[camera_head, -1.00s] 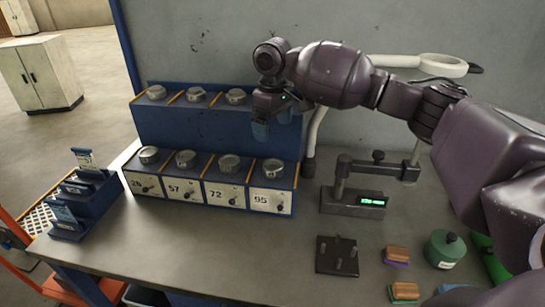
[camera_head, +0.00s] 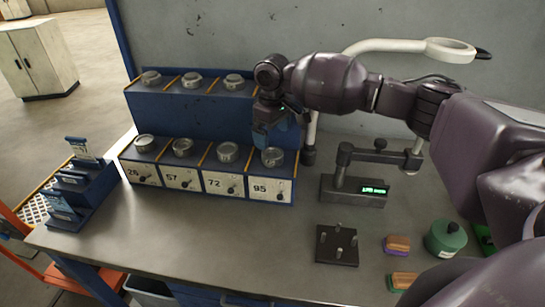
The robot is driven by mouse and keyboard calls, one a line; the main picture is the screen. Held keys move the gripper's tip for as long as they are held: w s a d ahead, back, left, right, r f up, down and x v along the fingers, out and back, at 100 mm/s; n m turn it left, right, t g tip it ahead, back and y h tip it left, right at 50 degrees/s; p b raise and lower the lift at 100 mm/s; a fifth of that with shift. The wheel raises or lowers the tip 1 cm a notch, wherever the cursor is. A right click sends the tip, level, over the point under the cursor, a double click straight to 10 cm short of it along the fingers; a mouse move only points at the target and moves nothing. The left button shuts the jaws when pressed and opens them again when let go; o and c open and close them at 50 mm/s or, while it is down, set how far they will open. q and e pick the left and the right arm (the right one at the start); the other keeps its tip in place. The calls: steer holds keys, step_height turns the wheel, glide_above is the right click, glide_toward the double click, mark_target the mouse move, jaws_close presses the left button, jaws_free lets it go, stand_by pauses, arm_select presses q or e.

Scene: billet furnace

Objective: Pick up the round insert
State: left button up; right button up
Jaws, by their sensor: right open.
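Several round metal inserts sit on the two-tier blue rack. The lower row has one insert (camera_head: 144,143) above label 26, one (camera_head: 182,148) above 57, one (camera_head: 228,152) above 72 and one (camera_head: 273,157) above 95. Three more inserts (camera_head: 192,80) sit on the upper tier. My right gripper (camera_head: 270,140) points down with blue fingers just above the insert at 95. It is open and looks empty; whether the fingertips reach around the insert I cannot tell. My left gripper is not in view.
A gauge stand (camera_head: 355,190) with a green display stands right of the rack. A dark plate with pegs (camera_head: 337,245), brown-topped blocks (camera_head: 397,245) and a green canister (camera_head: 445,238) lie in front. A blue card holder (camera_head: 85,190) is at left. The front middle bench is clear.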

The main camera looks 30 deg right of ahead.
mark_target(272, 153)
step_height(272, 153, down, 7)
steer(key=shift+f, duration=0.2)
stand_by(0.3)
steer(key=c, duration=1.4)
steer(key=shift+c, duration=0.2)
steer(key=shift+r, duration=0.1)
